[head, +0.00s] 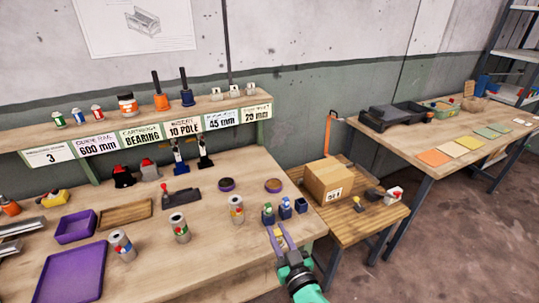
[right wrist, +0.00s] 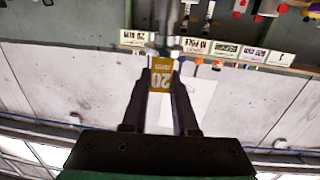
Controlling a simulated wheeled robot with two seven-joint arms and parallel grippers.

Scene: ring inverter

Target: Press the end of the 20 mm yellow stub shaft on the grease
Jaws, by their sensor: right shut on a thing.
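My right gripper (head: 279,233) is at the front right of the workbench. In the right wrist view, which looks upside down, it (right wrist: 161,88) is shut on the yellow stub shaft (right wrist: 161,79) marked 20, with a grey metal part beyond it. The stub shaft is hard to make out in the head view. Two low round pots stand on the bench beyond the gripper, one with a dark purple top (head: 227,184) and one with a brown top (head: 273,185). I cannot tell which holds the grease. My left gripper is not in view.
Several small blue pieces (head: 285,207) stand just beyond my right gripper. Labelled cans (head: 236,209) and a purple tray (head: 74,273) lie to the left. A cardboard box (head: 329,180) sits on the lower side table. A labelled shelf (head: 150,115) runs along the back.

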